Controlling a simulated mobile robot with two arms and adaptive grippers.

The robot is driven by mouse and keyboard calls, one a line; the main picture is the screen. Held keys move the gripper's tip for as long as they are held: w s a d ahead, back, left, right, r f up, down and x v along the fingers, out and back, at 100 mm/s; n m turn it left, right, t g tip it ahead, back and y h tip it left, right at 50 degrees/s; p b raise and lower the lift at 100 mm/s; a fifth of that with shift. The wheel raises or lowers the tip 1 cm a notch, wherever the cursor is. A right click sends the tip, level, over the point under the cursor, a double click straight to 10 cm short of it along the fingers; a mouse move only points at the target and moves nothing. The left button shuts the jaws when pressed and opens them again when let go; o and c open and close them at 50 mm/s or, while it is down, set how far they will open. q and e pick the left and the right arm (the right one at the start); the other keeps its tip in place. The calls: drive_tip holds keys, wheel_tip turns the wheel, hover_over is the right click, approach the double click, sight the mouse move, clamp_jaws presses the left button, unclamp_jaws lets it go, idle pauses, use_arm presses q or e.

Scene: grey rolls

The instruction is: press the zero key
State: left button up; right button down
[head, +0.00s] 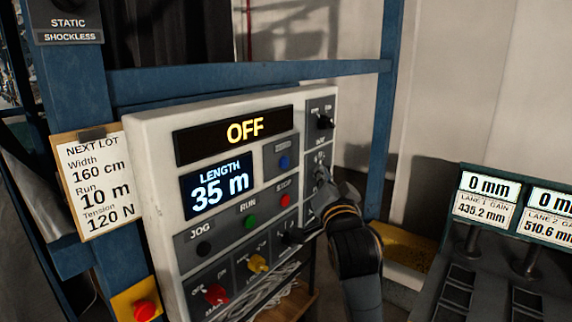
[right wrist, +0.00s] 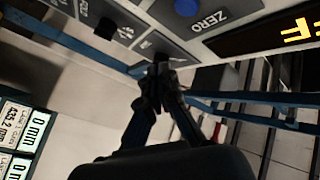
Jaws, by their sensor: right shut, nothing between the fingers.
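The zero key is a round blue button on the white control panel (head: 150,160); it shows in the head view (head: 283,162) and at the top of the right wrist view (right wrist: 187,7), with the label ZERO beside it. My right gripper (head: 322,185) is shut and empty, at the panel's right-hand switch column, right of and a little below the blue key. In the right wrist view its fingertips (right wrist: 160,66) overlap a dark switch plate beside the ZERO plate; whether they touch it I cannot tell. My left gripper is not in view.
The display reads OFF (head: 245,128), and the length screen (head: 217,190) reads 35 m. Green (head: 250,222) and red (head: 285,200) buttons sit below the key. Selector knobs line the lower row. A blue frame post (head: 384,110) stands at right.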

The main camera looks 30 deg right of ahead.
sight(289, 159)
drive_tip(key=w+a, duration=0.2)
drive_tip(key=w, duration=0.4)
drive_tip(key=shift+a+b, duration=0.3)
drive_tip(key=shift+w, duration=0.15)
idle(1.0)
drive_tip(key=shift+w+a, duration=0.2)
drive_tip(key=shift+w, duration=0.1)
drive_tip(key=shift+w+a, duration=0.15)
drive_tip(key=shift+w, duration=0.25)
idle(0.8)
drive_tip(key=shift+s, duration=0.1)
drive_tip(key=shift+s+d, duration=0.3)
drive_tip(key=shift+s, duration=0.35)
drive_tip(key=shift+s+d+p, duration=0.1)
drive_tip(key=shift+p, duration=0.2)
